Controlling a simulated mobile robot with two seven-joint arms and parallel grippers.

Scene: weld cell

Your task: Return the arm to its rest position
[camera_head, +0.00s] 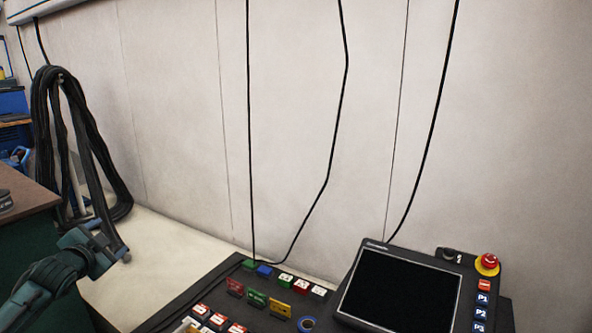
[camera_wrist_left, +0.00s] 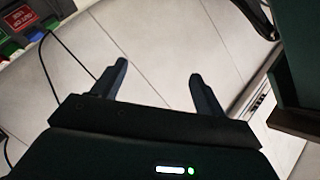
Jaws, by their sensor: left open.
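My left gripper (camera_head: 108,248) is at the lower left of the head view, at the end of my left arm. It is beside the dark cabinet and left of the control panel, touching nothing that I can see. In the left wrist view its two fingers (camera_wrist_left: 158,85) stand apart with nothing between them, and pale floor or wall panels show beyond. My right gripper is not in view.
A control panel (camera_head: 185,300) with coloured buttons, a dark screen (camera_head: 400,290) and a red emergency stop (camera_head: 488,262) fills the bottom right. A dark green cabinet (camera_head: 25,250) stands left. Black cables (camera_head: 75,150) hang behind.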

